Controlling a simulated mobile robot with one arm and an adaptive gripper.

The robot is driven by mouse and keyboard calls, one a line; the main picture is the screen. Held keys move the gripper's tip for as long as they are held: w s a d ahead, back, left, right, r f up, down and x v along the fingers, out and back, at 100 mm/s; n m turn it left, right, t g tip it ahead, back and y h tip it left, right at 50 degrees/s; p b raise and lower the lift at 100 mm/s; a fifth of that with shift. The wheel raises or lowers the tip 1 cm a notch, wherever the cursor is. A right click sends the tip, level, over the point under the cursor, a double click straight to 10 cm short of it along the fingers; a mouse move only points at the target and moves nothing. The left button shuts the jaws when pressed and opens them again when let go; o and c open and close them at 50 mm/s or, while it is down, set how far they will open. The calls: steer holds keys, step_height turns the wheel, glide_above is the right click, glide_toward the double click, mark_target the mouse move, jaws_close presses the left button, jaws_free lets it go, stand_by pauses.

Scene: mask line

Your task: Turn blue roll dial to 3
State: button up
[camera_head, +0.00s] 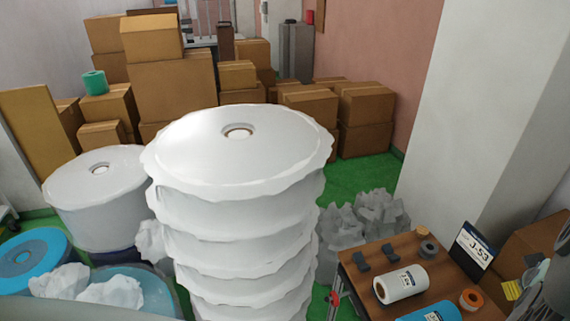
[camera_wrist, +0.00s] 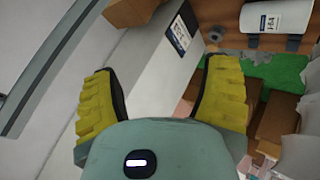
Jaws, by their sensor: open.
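I cannot make out a blue roll dial or any numbers of a dial in either view. A large blue roll (camera_head: 30,252) lies at the lower left of the head view. A smaller blue roll (camera_head: 436,312) with a white label is cut off by the bottom edge, on the wooden table (camera_head: 395,255). My gripper (camera_wrist: 163,75) shows in the wrist view with its two yellow ridged fingers wide apart. Nothing is between the fingers, and a grey-white surface lies beyond them.
A tall stack of white rolls (camera_head: 235,155) fills the middle. A labelled white roll (camera_head: 402,284) and a J-53 sign (camera_head: 472,248) are on the table. Cardboard boxes (camera_head: 168,90) stand at the back. Green floor (camera_head: 365,172) shows before the pink wall.

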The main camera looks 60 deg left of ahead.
steer(key=shift+w+r+m+t+p, duration=0.15)
steer(key=shift+w+r+m+t, duration=0.2)
steer(key=shift+r, duration=0.4)
steer(key=shift+w+r+m+t+p, duration=0.15)
steer(key=shift+w+r+t, duration=0.2)
steer(key=shift+r+t, duration=0.35)
steer(key=shift+w+r+m+t+p, duration=0.2)
steer(key=shift+w+r+t, duration=0.15)
steer(key=shift+r, duration=0.5)
